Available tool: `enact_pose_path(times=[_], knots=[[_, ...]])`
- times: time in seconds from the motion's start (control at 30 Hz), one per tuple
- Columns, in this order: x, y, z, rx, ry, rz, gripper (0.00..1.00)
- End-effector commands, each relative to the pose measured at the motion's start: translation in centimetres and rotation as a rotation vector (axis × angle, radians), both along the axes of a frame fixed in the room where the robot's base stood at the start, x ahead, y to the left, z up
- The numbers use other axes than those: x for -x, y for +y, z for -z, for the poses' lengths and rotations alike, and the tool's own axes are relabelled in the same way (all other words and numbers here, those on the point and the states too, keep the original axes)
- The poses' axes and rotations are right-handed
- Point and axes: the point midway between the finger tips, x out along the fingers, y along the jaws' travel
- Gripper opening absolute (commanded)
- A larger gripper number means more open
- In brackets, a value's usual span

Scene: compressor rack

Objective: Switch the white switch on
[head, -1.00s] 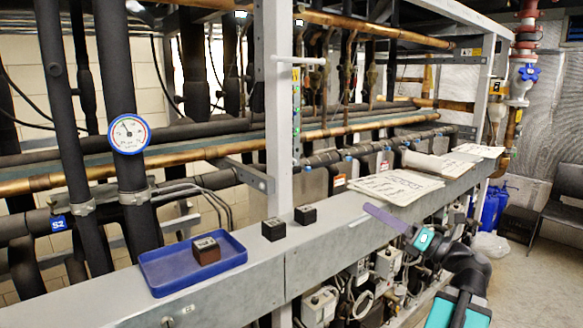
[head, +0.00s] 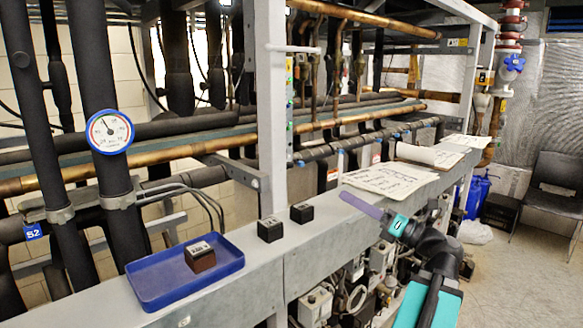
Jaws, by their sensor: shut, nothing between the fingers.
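I cannot say for sure which part is the white switch. A short pale horizontal bar (head: 293,48) sticks out across the light grey upright post and may be a lever. Three small dark boxes with marked tops stand near the front: one box (head: 200,256) in the blue tray, and two boxes (head: 270,229) and (head: 302,212) on the grey beam. My gripper (head: 346,197), with long purple fingers, is shut and empty. It shows over the beam's front edge, right of the boxes and by the papers, apart from the post's bar.
The blue tray (head: 160,293) lies on the grey beam (head: 255,275). Open papers (head: 390,180) lie further along it. Dark and copper pipes with a round gauge (head: 110,131) run behind. White boxes and cables sit below the beam. Open floor and a black chair (head: 556,190) are at right.

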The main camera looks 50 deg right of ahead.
Motion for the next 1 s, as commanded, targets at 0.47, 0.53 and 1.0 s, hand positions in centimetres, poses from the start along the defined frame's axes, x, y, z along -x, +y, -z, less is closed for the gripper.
enact_pose_path(times=[0.47, 0.53, 1.0], knots=[[-3.8, 0.4, -1.3, 0.000, 0.000, 0.001, 0.00], [-4.6, 0.5, -1.5, 0.000, 0.000, 0.000, 0.00], [-10.0, 1.2, -3.0, -0.001, 0.000, 0.002, 0.00]])
